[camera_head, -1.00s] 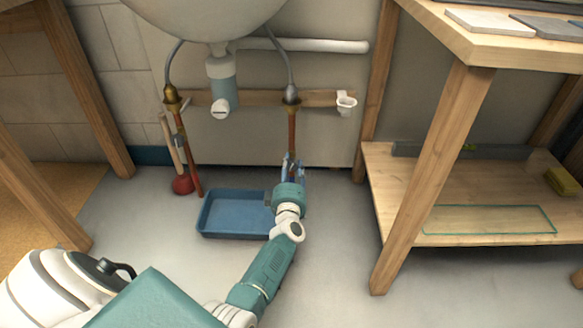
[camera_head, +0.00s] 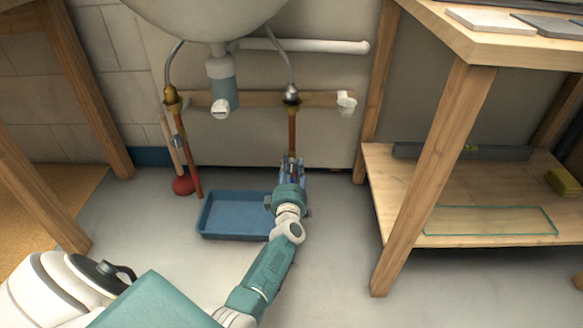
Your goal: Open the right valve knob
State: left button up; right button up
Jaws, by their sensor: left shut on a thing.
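The right copper pipe (camera_head: 292,132) runs down under the sink from a metal fitting (camera_head: 291,96). My left gripper (camera_head: 292,168) is at the lower part of this pipe, shut on the right valve knob, which the fingers and wrist hide. My right gripper does not show.
A blue tray (camera_head: 232,222) lies on the floor just left of my left gripper. A red plunger (camera_head: 183,185) leans near the left pipe. A wooden workbench (camera_head: 452,120) with a low shelf stands on the right. A white drain trap (camera_head: 221,90) hangs under the sink.

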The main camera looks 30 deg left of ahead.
pick_arm(q)
jog(key=o, duration=1.1)
jog(key=shift+s+a+r, duration=0.2)
jog(key=shift+a, duration=0.4)
jog(key=shift+o, duration=0.2)
jog(key=shift+d+f, duration=0.1)
jog(key=shift+d, duration=0.15)
